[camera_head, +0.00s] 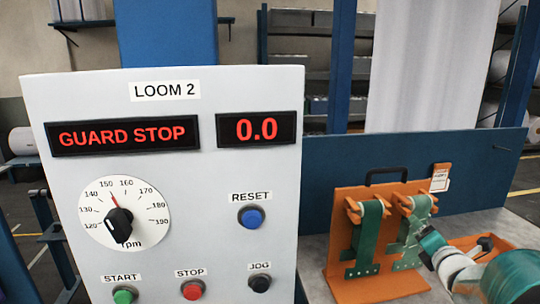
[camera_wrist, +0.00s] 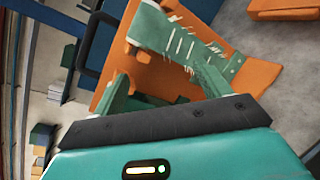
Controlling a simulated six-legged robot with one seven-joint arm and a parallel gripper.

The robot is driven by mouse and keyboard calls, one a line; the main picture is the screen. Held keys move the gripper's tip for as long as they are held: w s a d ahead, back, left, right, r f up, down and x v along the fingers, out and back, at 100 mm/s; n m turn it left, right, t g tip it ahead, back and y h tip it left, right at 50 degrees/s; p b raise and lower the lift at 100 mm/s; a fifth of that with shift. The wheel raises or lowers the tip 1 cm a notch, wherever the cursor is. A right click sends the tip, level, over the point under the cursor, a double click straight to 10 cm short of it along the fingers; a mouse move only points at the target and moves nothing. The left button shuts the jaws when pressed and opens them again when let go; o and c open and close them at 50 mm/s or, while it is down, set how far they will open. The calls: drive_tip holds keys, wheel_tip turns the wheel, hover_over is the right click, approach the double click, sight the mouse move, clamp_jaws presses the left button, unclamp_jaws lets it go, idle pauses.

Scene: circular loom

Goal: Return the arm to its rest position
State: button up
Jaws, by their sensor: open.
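My teal and white arm comes in from the lower right of the head view, with its gripper (camera_head: 432,242) close to the orange stand (camera_head: 350,288). Two green straps hang from orange pegs on the stand. The left strap (camera_head: 367,235) looks whole; the right strap (camera_head: 418,222) has pale frayed marks and is partly behind my gripper. In the wrist view my gripper (camera_wrist: 160,74) is open, its two green fingers apart in front of the orange stand (camera_wrist: 150,72). The frayed strap (camera_wrist: 180,38) crosses just beyond the fingers. I cannot tell whether they touch it.
The grey LOOM 2 panel (camera_head: 200,185) stands at the left and reads GUARD STOP and 0.0. A blue wall (camera_head: 480,165) rises behind the stand. An orange tray (camera_head: 470,243) lies right of the stand, beside my arm. Grey bench surface (camera_head: 515,225) shows at the right.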

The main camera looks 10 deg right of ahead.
drive_tip(key=s+a+m+g+y, duration=0.1)
drive_tip(key=s+a+m+g, duration=0.2)
drive_tip(key=s+a+m, duration=0.3)
drive_tip(key=s+a+f+m+g+y, duration=0.1)
drive_tip(key=s+a+m+g, duration=0.2)
drive_tip(key=s+a+m, duration=0.4)
drive_tip(key=s+a+m+g+y, duration=0.2)
drive_tip(key=s+a+m, duration=0.4)
drive_tip(key=a, duration=1.1)
drive_tip(key=m+g, duration=0.1)
drive_tip(key=m, duration=0.3)
drive_tip(key=shift+s+a+f+g, duration=0.25)
drive_tip(key=shift+a+f+g, duration=0.05)
drive_tip(key=shift+s, duration=0.1)
